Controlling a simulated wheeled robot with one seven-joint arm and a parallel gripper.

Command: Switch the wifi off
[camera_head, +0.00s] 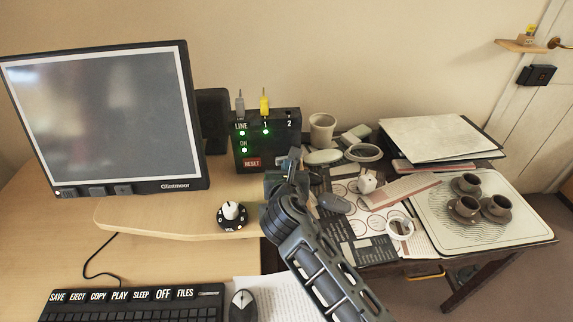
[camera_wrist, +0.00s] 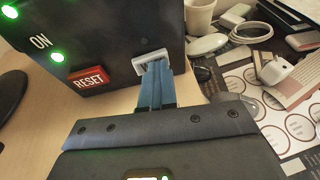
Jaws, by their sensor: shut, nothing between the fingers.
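The black wifi box (camera_head: 266,145) stands on the desk beside the monitor. Its green lights by LINE, ON and 1 are lit. A red RESET button (camera_head: 251,162) is low on its front; it also shows in the wrist view (camera_wrist: 89,81). Right of RESET is a pale-framed switch (camera_wrist: 146,61), partly hidden behind my fingers. My gripper (camera_wrist: 156,70) is shut and empty, its blue fingertips right at the switch; I cannot tell whether they touch it. In the head view my gripper (camera_head: 291,162) is in front of the box's lower right corner.
A grey plug and a yellow plug (camera_head: 265,104) stand up from the box. The monitor (camera_head: 105,120) is to its left, a volume knob (camera_head: 232,214) in front. A cup (camera_head: 322,130), a tray (camera_head: 440,235) with dark cups, and papers crowd the right side.

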